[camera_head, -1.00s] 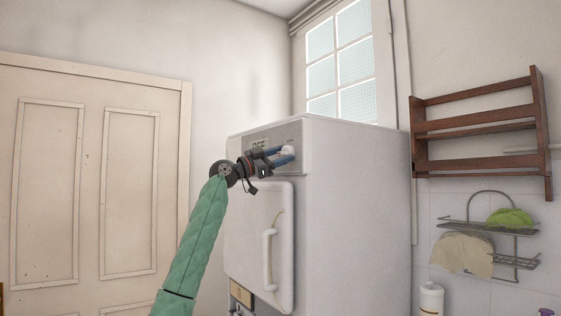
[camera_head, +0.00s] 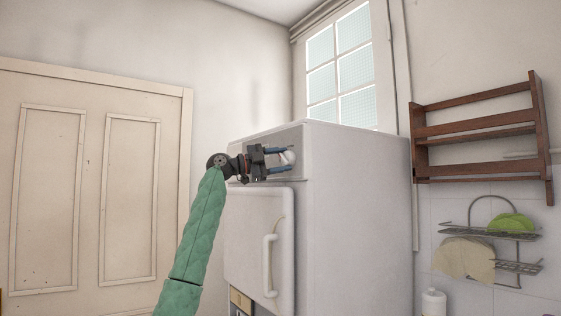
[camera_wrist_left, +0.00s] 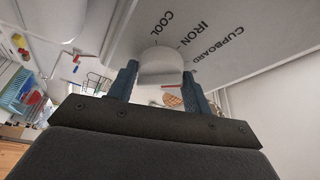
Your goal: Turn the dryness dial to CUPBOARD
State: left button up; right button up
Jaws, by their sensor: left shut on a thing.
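The white dryness dial (camera_head: 288,157) is on the upper front panel of a white dryer (camera_head: 352,220). My left gripper (camera_head: 284,160) is at the panel with its two blue fingers one above the other, on either side of the dial, shut on it. The left wrist view shows the dial (camera_wrist_left: 160,64) between the fingers, with a small red mark at its near edge. The words COOL, IRON and CUPBOARD are printed on the panel (camera_wrist_left: 225,25) beyond it. Which word the dial points to I cannot tell. My right gripper is not in view.
The dryer's door with its white handle (camera_head: 269,265) is below my left gripper. A panelled door (camera_head: 85,190) stands at left. A wooden rack (camera_head: 475,130) and a wire rack (camera_head: 490,232) hang on the right wall. The space left of the dryer is open.

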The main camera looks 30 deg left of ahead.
pick_arm(q)
jog(key=shift+m, duration=0.3)
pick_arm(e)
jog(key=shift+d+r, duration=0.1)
pick_arm(q)
jog(key=o, duration=1)
jog(key=shift+c, duration=0.2)
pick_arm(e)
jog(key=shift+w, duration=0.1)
pick_arm(q)
jog(key=shift+a, duration=0.1)
jog(key=b+v, duration=0.2)
jog(key=v, duration=0.5)
jog(key=shift+s+a, duration=0.15)
jog(key=shift+a, duration=0.1)
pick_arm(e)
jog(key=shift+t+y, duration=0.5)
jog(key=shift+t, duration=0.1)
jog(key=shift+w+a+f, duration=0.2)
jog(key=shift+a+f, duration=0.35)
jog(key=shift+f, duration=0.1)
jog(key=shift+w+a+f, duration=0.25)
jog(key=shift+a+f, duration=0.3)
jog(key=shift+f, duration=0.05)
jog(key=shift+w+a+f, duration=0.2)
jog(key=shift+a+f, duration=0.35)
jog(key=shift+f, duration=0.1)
